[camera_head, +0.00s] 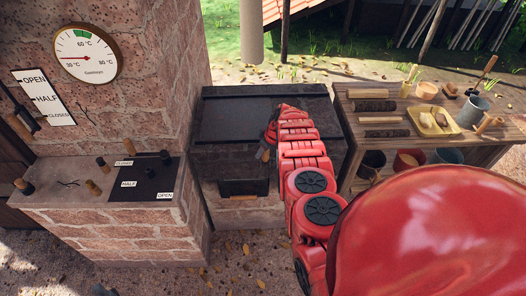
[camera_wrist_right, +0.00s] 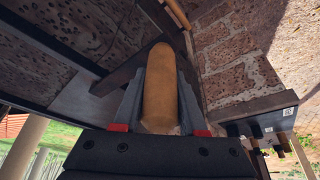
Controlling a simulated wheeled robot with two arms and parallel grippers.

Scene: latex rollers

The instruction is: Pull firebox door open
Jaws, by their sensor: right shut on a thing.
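The dark metal firebox (camera_head: 225,165) stands between the brick chimney and the workbench. My right arm reaches over it, and my right gripper (camera_head: 268,146) is at its front face. In the right wrist view, the right gripper (camera_wrist_right: 158,108) is shut on a rounded wooden handle (camera_wrist_right: 160,85), with a finger on each side. The handle's dark mount and metal panel (camera_wrist_right: 92,103) are behind it. My arm covers part of the firebox front, so I cannot tell how far the door is open. A small dark tip at the bottom left may be my left gripper (camera_head: 103,290).
The brick chimney (camera_head: 150,90) carries a round gauge (camera_head: 86,55). A brick ledge (camera_head: 75,205) with several knobs stands at left. A dark tray (camera_head: 243,187) sits low in the firebox front. The workbench (camera_head: 352,95) at right holds tools, with buckets below. Leafy ground lies in front.

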